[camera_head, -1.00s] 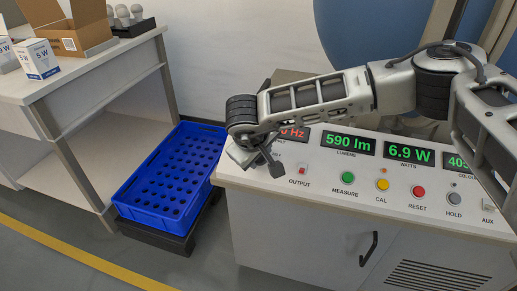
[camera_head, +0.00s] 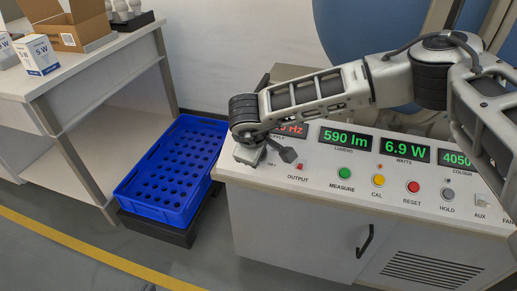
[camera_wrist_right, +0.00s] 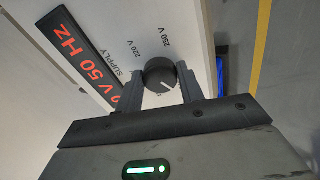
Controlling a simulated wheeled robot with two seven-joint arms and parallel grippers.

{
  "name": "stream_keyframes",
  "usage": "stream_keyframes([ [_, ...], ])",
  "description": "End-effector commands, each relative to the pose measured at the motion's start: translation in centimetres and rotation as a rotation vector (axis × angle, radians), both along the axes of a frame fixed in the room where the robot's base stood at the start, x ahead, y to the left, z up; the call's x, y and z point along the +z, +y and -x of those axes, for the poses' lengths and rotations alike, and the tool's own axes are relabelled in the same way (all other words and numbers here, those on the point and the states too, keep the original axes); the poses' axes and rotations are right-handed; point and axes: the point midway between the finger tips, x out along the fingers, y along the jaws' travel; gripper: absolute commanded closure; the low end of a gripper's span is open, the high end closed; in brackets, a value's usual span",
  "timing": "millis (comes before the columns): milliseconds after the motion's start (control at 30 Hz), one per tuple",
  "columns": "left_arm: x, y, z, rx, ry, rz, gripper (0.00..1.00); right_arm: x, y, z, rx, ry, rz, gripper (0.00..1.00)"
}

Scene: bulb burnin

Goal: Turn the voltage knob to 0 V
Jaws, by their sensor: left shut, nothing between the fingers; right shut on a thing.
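The black voltage knob (camera_wrist_right: 160,72) sits on the white console panel in the right wrist view, with a white pointer line on its face pointing to the lower right. Printed marks 220 V and 250 V lie above it. My right gripper (camera_wrist_right: 159,80) is shut on the knob, one finger on each side. In the head view, the right arm reaches across the console and my right gripper (camera_head: 250,154) is at its left end, hiding the knob. The supply display (camera_wrist_right: 78,65) shows red digits ending in 0 V 50 Hz, its start cut off. I cannot make out my left gripper.
The console (camera_head: 320,165) carries green displays and several coloured buttons. A blue crate (camera_head: 170,170) with holes stands on a dark base to its left. A white table (camera_head: 90,65) holds boxes and bulbs. A yellow line (camera_head: 85,248) crosses the open floor.

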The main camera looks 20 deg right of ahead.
Motion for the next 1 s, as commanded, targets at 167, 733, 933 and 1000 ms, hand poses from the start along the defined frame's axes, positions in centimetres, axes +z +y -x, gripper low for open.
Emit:
stream_keyframes([
  [167, -0.1, 0.0, 0.0, 0.0, 0.003, -0.001, 1.0, 0.0, 0.0, 0.0, 0.002, 0.001, 0.003, 0.6],
  [733, 0.3, 0.0, 0.0, -0.005, 0.0, -0.006, 1.0, 2.1, 0.6, 0.9, 0.001, -0.002, -0.002, 0.41],
  [933, 1.4, 0.1, -0.1, 0.0, -0.021, -0.007, 1.0, 6.2, 1.7, 2.9, 0.004, -0.003, -0.002, 0.41],
  [1000, 1.8, 0.2, -0.1, 0.003, -0.031, -0.006, 1.0, 7.7, 2.1, 3.7, 0.003, -0.003, 0.0, 0.41],
])
